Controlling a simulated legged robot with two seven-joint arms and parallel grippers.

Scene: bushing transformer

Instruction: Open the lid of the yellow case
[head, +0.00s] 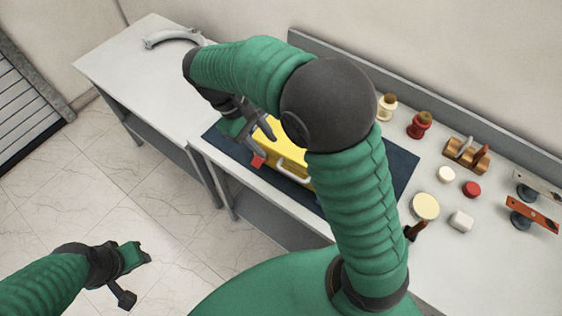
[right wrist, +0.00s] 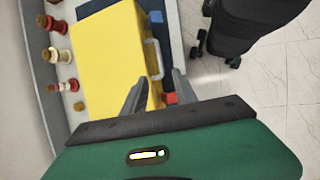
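The yellow case (head: 289,152) lies on a dark blue mat (head: 398,172) on the table, with its lid down. It has a light handle (head: 293,176) on its front side and a red latch (head: 258,161) at its left end. My right arm hides much of the case in the head view. My right gripper (right wrist: 160,88) is open and empty at the case's left end. In the right wrist view its fingers are spread, with the red latch (right wrist: 170,98) between them. A blue latch (right wrist: 157,17) shows past the handle. My left gripper (head: 133,278) is open and empty over the floor.
Several spools and bushings, including a red one (head: 420,125), stand along the back right. Round caps (head: 425,205) and metal brackets (head: 532,214) lie to the right. A grey curved part (head: 172,37) lies on the left table, whose middle is clear.

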